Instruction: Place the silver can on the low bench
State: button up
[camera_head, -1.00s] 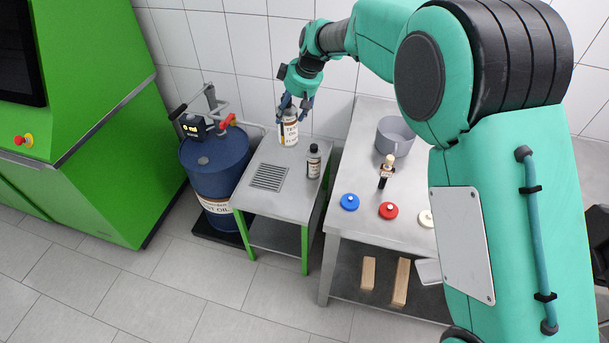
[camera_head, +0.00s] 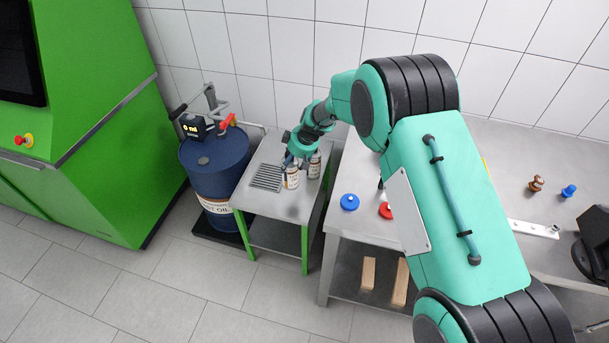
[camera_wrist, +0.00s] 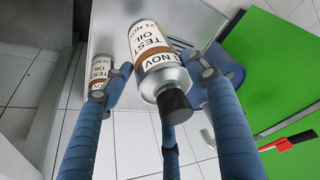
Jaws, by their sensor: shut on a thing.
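The silver can (camera_head: 291,180) has a white and brown TEST OIL label and a black cap. My gripper (camera_head: 291,162) is shut on it, above or on the right part of the low bench (camera_head: 270,203), a small grey-topped table with green legs. I cannot tell whether the can's base touches the top. In the wrist view the can (camera_wrist: 155,60) sits between my blue fingers (camera_wrist: 168,88), cap toward the camera. A second, similar can (camera_head: 314,166) stands on the bench close to its right; it also shows in the wrist view (camera_wrist: 100,70), partly behind a finger.
A dark grate (camera_head: 267,177) is set in the bench top. A blue oil drum (camera_head: 215,165) stands left of the bench. A taller table (camera_head: 345,220) stands to the right, with a blue knob (camera_head: 349,202) and a red knob (camera_head: 386,211). The bench front is clear.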

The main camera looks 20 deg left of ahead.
aim_at(292, 179)
jog(key=shift+f+b, duration=0.65)
jog(key=shift+f, duration=2.55)
jog(key=shift+f+b, duration=0.4)
jog(key=shift+f, duration=1.4)
jog(key=o, duration=1.8)
jog(key=shift+f, duration=0.1)
jog(key=p+v, duration=0.2)
jog(key=v, duration=1)
